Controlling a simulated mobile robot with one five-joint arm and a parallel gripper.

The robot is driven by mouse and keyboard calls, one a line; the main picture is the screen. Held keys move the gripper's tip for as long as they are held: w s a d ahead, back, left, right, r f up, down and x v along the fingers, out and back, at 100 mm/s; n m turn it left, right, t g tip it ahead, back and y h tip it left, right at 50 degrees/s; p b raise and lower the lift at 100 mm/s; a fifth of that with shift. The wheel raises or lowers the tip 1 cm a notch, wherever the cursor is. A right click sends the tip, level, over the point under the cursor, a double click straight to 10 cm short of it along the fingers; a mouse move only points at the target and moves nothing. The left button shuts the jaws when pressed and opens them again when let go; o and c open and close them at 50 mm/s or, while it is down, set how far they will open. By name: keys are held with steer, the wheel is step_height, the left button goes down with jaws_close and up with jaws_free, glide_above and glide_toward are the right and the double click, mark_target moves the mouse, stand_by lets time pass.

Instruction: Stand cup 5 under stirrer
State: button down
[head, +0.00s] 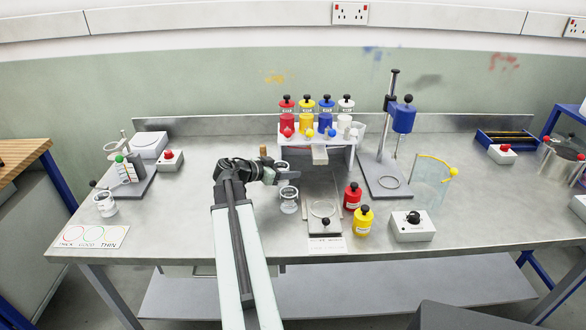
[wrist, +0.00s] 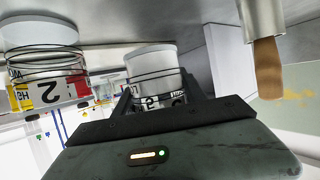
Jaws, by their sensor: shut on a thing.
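My gripper (head: 284,177) is shut on a small clear cup with a dark band and a label (head: 282,166), and I cannot read its number. In the wrist view this held cup (wrist: 153,62) sits between the jaws, upside down in the picture. A second cup, marked 2 (head: 289,207), stands just in front of my gripper; it is large at the left of the wrist view (wrist: 45,65). The stirrer (head: 403,118) is a blue motor on a post, with a thin rod hanging down. A ring (head: 389,182) lies on its grey base, with no cup on it.
Between my gripper and the stirrer are a white nozzle rack (head: 341,137) with coloured bottles, a grey plate with a ring (head: 323,208), a red bottle (head: 352,196) and a yellow bottle (head: 363,221). A clear screen (head: 430,185) stands right of the stirrer. A wooden-handled tool (wrist: 267,70) is close by.

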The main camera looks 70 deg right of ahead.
steer(key=w+a, duration=0.2)
steer(key=a, duration=0.2)
steer(key=w+a, duration=0.3)
steer(key=a, duration=0.1)
steer(key=w+a, duration=0.3)
steer(key=a, duration=0.2)
steer(key=shift+w, duration=0.2)
step_height(320, 180, up, 8)
steer(key=p, duration=0.8)
steer(key=shift+r, duration=0.2)
